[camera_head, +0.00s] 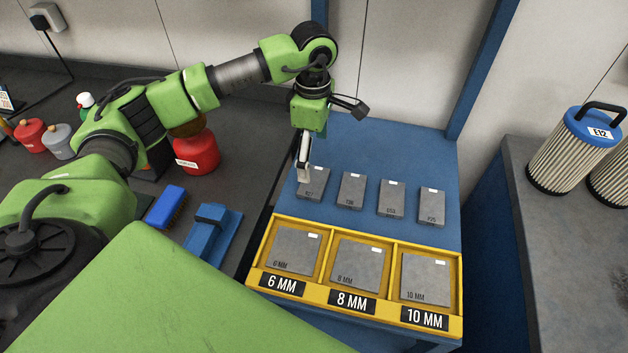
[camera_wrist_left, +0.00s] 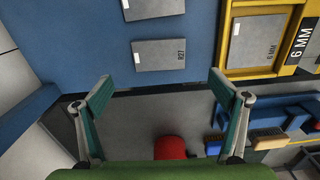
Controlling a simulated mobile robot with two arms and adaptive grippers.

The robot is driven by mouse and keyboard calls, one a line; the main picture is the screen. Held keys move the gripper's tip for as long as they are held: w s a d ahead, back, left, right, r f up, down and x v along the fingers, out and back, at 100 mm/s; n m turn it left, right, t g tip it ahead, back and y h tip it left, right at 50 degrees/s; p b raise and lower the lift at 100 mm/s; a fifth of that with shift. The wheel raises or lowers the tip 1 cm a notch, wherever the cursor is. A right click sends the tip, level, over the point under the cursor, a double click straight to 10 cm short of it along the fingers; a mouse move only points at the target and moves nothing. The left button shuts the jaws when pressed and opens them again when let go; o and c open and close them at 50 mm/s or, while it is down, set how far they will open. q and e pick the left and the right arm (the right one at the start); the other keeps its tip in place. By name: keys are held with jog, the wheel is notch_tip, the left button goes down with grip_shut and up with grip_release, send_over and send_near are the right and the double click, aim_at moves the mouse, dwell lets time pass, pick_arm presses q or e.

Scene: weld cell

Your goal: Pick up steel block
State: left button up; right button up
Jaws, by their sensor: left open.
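Several grey steel blocks lie in a row on a blue bench top (camera_head: 385,150). The leftmost block (camera_head: 315,190) is partly hidden by my left gripper (camera_head: 304,172). To its right lie a second block (camera_head: 351,190), a third block (camera_head: 391,199) and a fourth block (camera_head: 431,207). In the left wrist view my left gripper (camera_wrist_left: 162,86) is open, with nothing between its fingers. The leftmost block (camera_wrist_left: 158,54) lies just past the fingertips there, with a small printed code. Another block (camera_wrist_left: 155,8) is cut off at the top edge. My right gripper is not in view.
A yellow tray (camera_head: 321,291) in front holds grey plates marked 6 MM, 8 MM and 10 MM. A blue brush (camera_head: 166,206), a blue tool (camera_head: 213,232) and a red container (camera_head: 198,152) stand left. A filter cartridge (camera_head: 568,152) stands right. A blue post (camera_head: 480,70) rises behind.

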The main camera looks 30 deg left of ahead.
aim_at(314, 180)
pick_arm(q)
notch_tip(314, 180, down, 3)
jog(key=shift+f+p, duration=0.15)
jog(key=shift+p, duration=0.15)
notch_tip(314, 180, down, 5)
jog(key=p, duration=0.2)
jog(key=shift+p, duration=0.35)
jog(key=shift+w+f, duration=0.1)
jog(key=shift+f, duration=0.1)
jog(key=c, duration=1.5)
jog(key=shift+w+r, duration=0.1)
jog(key=c, duration=0.4)
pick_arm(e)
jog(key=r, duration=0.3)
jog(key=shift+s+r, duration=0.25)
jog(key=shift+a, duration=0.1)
